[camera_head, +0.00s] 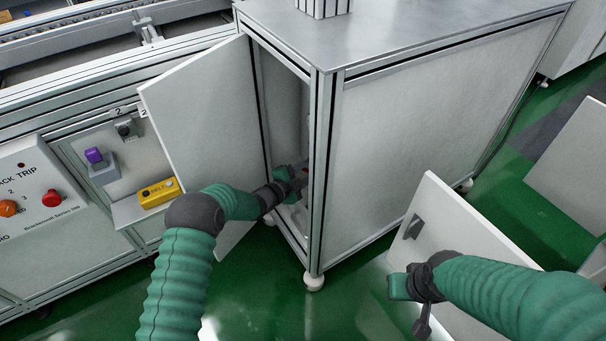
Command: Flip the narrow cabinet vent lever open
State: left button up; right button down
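The narrow cabinet (430,120) is a grey-white box with a metal frame. Its narrow front door (200,110) stands open to the left. My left gripper (298,178) reaches through the narrow opening into the cabinet. Its fingertips are partly hidden by the door frame and shadow, so whether it is open or shut does not show.
The pale panel (455,225) with a dark handle (413,227) stands tilted at the right. A control console (35,190) with buttons, a purple switch (93,155) and a yellow box (159,192) is at the left. Green floor (350,295) is clear between cabinet and panel.

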pick_arm(q)
jog(key=p+v, duration=0.8)
jog(key=v, duration=0.8)
jog(key=shift+s+a+p, duration=0.25)
jog(key=shift+a+p, duration=0.05)
